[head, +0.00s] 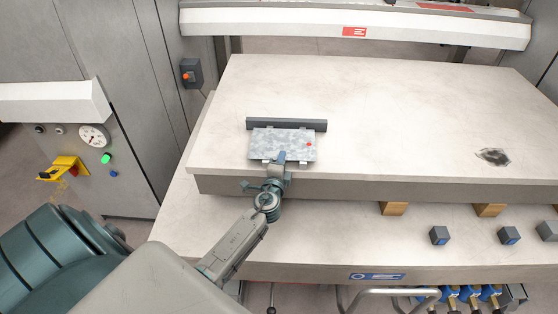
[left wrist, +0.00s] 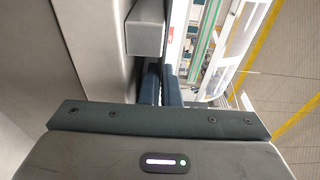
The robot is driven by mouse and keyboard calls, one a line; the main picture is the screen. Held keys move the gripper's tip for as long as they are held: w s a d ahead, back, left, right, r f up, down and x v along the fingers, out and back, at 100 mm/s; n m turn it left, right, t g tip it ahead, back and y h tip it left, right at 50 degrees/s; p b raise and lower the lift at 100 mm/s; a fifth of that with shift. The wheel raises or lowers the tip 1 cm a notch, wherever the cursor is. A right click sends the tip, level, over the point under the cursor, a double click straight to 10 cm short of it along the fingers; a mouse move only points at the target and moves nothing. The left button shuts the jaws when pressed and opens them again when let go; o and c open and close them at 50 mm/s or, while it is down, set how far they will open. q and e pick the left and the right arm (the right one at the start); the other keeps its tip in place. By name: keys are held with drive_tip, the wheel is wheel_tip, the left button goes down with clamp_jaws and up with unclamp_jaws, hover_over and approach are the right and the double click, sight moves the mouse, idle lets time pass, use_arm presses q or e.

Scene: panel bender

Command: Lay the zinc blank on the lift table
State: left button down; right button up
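The zinc blank (head: 284,145) is a small mottled grey sheet with a red mark near its right end. It is over the near left part of a large pale table top (head: 400,120), just in front of a dark grey bar (head: 287,124). My left gripper (head: 282,158) is at the middle of its near edge, with the fingers closed on that edge. The fingers show close together in the left wrist view (left wrist: 160,84), where the sheet is hard to make out. Whether the blank touches the table top is unclear. My right gripper is not in view.
A dark smudged patch (head: 492,157) lies on the right of the table top. Wooden blocks (head: 394,208) and small dark blocks (head: 438,235) stand on the lower ledge. A white machine beam (head: 360,24) spans the back. The middle of the table top is clear.

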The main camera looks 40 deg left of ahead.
use_arm(q)
drive_tip(key=shift+w+a, duration=0.15)
drive_tip(key=shift+w, duration=0.1)
idle(0.3)
drive_tip(key=c, duration=1.6)
unclamp_jaws()
drive_tip(key=shift+s, duration=0.1)
drive_tip(key=shift+a+b+v, duration=0.2)
drive_tip(key=shift+b+v, duration=0.25)
drive_tip(key=shift+v, duration=2.25)
drive_tip(key=shift+a+b+v, duration=0.15)
drive_tip(key=shift+b+v, duration=0.25)
drive_tip(key=shift+v, duration=2.35)
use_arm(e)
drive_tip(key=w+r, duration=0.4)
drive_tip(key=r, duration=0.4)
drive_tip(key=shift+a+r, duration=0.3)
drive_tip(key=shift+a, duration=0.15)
